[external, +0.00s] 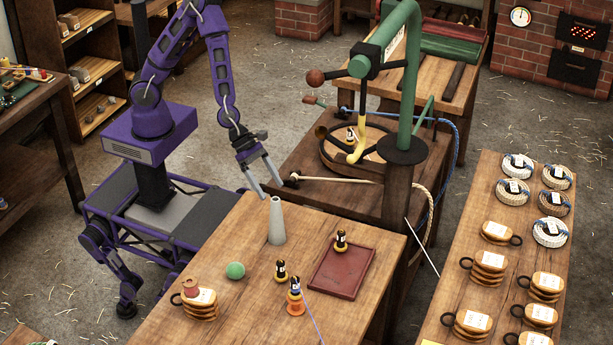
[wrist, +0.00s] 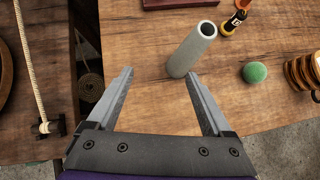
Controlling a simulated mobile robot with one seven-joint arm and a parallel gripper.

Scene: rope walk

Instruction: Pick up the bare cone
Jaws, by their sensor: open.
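The bare cone (external: 276,221) is a plain grey, slim tapered tube with an open top. It stands upright on the wooden table near its back edge. It also shows in the wrist view (wrist: 190,52), just beyond my fingertips. My gripper (external: 268,190) is open and empty, above and just left of the cone's top in the external view. In the wrist view its two fingers (wrist: 160,74) spread apart, with the cone ahead between them, toward the right finger. I cannot tell whether they touch it.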

